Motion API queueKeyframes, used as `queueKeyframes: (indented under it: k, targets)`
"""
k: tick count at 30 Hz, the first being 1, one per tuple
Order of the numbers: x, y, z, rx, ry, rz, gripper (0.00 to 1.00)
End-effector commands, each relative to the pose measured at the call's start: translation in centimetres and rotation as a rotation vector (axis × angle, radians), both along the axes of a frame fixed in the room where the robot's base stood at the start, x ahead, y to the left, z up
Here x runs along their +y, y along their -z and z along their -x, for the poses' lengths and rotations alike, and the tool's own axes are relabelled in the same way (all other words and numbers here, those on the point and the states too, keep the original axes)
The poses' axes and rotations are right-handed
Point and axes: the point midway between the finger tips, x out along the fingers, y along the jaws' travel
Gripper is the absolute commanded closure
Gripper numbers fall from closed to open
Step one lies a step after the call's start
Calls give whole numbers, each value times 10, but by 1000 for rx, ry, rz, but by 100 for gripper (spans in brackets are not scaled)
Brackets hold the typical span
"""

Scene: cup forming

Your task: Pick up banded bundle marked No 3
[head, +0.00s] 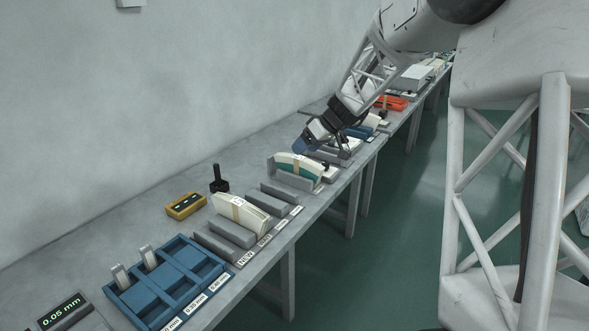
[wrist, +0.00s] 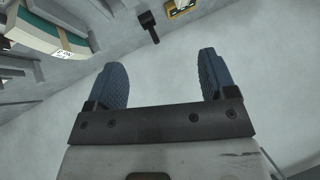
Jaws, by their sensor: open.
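My gripper (head: 309,140) is above the bench, just beyond the teal-edged bundle in the head view. Its two blue ribbed fingers show wide apart and empty in the wrist view (wrist: 162,64). A curved cream-and-teal bundle (head: 298,166) with a tan band stands in a grey holder. It also shows at the upper left of the wrist view (wrist: 32,30), outside the fingers, with a small white tag too small to read surely. A cream banded bundle (head: 240,213) stands in a nearer holder. I cannot tell which bundle is marked No 3.
A blue compartment tray (head: 165,278) and a gauge reading 0.05 mm (head: 64,311) are at the near end. A yellow device (head: 185,205) and a black upright tool (head: 219,180) stand towards the wall. An orange item (head: 392,102) lies farther along. Empty grey holders sit between bundles.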

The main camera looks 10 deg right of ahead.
Motion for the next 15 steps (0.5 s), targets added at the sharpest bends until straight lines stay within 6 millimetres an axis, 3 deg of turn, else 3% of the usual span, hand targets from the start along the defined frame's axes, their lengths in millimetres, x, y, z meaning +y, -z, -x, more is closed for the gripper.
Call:
queueKeyframes:
  k: [15]
  targets:
    - [-42, 63, -124, -207, -86, -94, 22]
